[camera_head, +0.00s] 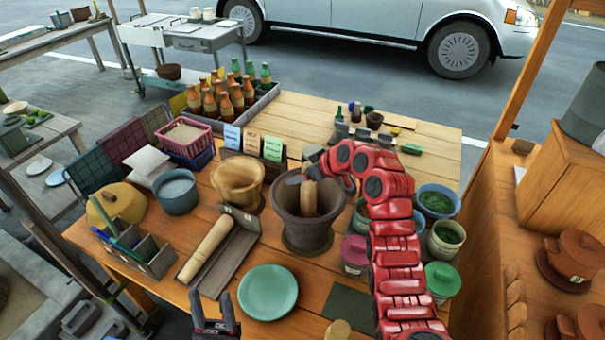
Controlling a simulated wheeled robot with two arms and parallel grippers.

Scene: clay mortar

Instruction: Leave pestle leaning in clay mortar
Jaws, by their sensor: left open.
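The dark clay mortar (306,236) stands on the wooden table near the middle of the camera_head view. A wooden pestle (308,200) is inside it, nearly upright, its lower end hidden by the mortar. My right gripper (298,181) is at the pestle's upper part, above the mortar rim. Its fingers are mostly hidden, so I cannot tell whether they grip the pestle. My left gripper (216,322) is open and empty at the bottom edge, below the green plate and well away from the mortar.
A tan mortar (238,186) stands close left of the clay mortar. A wooden roller lies on a grey tray (236,262). A green plate (268,291) sits in front. Pots of greens (445,238) stand at right, beyond my red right arm. Bottles (222,100) fill a crate behind.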

